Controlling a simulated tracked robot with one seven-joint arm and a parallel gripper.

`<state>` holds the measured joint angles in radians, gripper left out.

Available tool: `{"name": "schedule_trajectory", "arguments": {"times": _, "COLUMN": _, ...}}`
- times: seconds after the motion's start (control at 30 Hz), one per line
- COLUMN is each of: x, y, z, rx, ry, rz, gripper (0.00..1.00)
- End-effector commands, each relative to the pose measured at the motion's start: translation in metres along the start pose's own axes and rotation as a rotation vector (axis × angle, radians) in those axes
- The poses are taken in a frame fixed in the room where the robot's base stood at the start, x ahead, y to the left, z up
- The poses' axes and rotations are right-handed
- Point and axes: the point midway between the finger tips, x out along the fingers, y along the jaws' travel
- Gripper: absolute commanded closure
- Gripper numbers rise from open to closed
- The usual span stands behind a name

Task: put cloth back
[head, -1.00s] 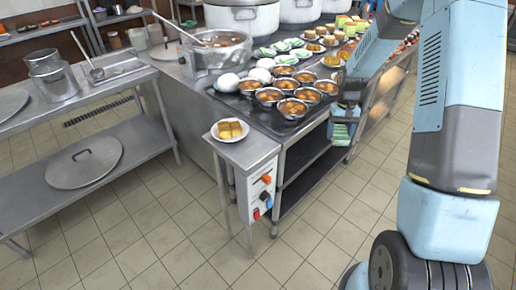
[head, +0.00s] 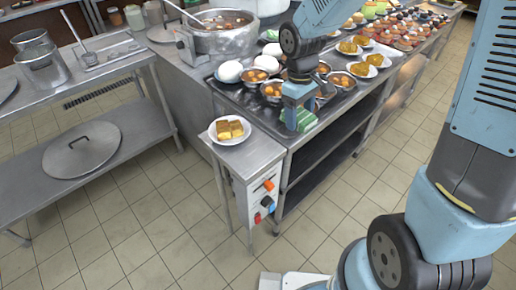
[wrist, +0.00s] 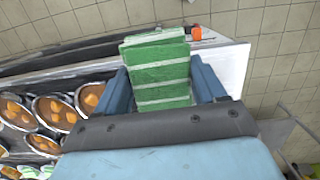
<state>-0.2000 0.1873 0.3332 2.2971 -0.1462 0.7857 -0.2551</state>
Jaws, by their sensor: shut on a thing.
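The green cloth with pale stripes (wrist: 160,75) is folded into a block between the two blue fingers of my gripper (wrist: 163,88) in the wrist view. In the head view the cloth (head: 303,120) shows below my gripper (head: 297,98), over the near front edge of the dark counter top. The gripper is shut on the cloth. I cannot tell whether the cloth touches the counter edge. My arm hides part of the food behind it.
Bowls of food (head: 272,91) and white round items (head: 229,71) stand close by the gripper. A pot (head: 222,40) stands behind.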

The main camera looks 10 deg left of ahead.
Motion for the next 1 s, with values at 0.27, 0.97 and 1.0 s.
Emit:
{"name": "schedule_trajectory", "arguments": {"times": 0.27, "x": 0.022, "y": -0.035, "z": -0.028, "rx": 0.023, "ry": -0.003, "rz": -0.005, "gripper": 0.59}}
{"name": "schedule_trajectory", "arguments": {"times": 0.97, "x": 0.084, "y": -0.087, "z": -0.075, "rx": 0.032, "ry": -0.001, "rz": -0.005, "gripper": 0.59}}
{"name": "schedule_trajectory", "arguments": {"times": 1.0, "x": 0.087, "y": -0.089, "z": -0.076, "rx": 0.032, "ry": -0.002, "rz": -0.005, "gripper": 0.59}}
